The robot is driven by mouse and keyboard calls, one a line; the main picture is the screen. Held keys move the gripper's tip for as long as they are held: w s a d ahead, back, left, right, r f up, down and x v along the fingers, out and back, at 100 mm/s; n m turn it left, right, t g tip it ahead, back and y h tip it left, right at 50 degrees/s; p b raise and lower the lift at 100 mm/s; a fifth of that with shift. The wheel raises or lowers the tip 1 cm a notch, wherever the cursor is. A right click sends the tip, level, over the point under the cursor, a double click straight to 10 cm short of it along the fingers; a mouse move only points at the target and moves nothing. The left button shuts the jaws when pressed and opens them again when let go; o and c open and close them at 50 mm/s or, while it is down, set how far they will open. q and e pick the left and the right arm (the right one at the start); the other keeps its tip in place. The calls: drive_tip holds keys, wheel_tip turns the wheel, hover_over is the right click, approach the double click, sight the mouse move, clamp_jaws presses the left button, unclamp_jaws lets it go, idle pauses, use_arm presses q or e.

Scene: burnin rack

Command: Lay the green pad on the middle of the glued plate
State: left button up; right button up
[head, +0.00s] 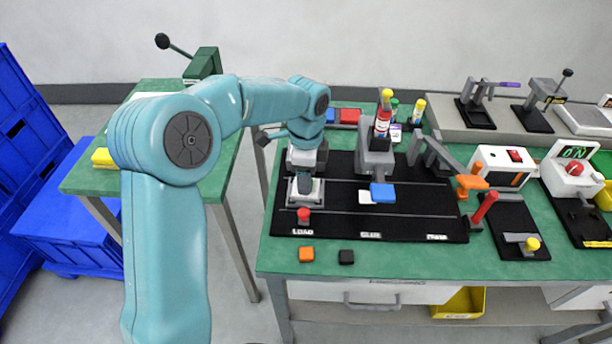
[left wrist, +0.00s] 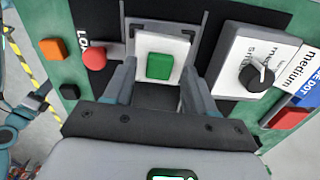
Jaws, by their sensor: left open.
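The green pad (left wrist: 159,66) lies on the middle of a square white plate (left wrist: 178,46) in the left wrist view. The plate sits in a grey-edged nest at the LOAD station, and part of it also shows in the head view (head: 316,190). Any glue on the plate cannot be made out. My left gripper (head: 304,187) is low over this station, pointing down. Its fingers are open, one on each side of the pad with gaps between. In the head view the gripper hides the pad. My right gripper is not in view.
A red button (head: 303,215) stands in front of the nest. A glue head (head: 376,160) stands to the right, with a blue block (head: 383,193) below. Orange (head: 306,254) and black (head: 346,256) blocks lie at the table's front.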

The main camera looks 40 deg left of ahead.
use_arm(q)
wheel_tip(320, 180, up, 11)
drive_tip(key=p, duration=0.1)
drive_tip(key=shift+r, duration=0.2)
drive_tip(key=shift+p, duration=0.3)
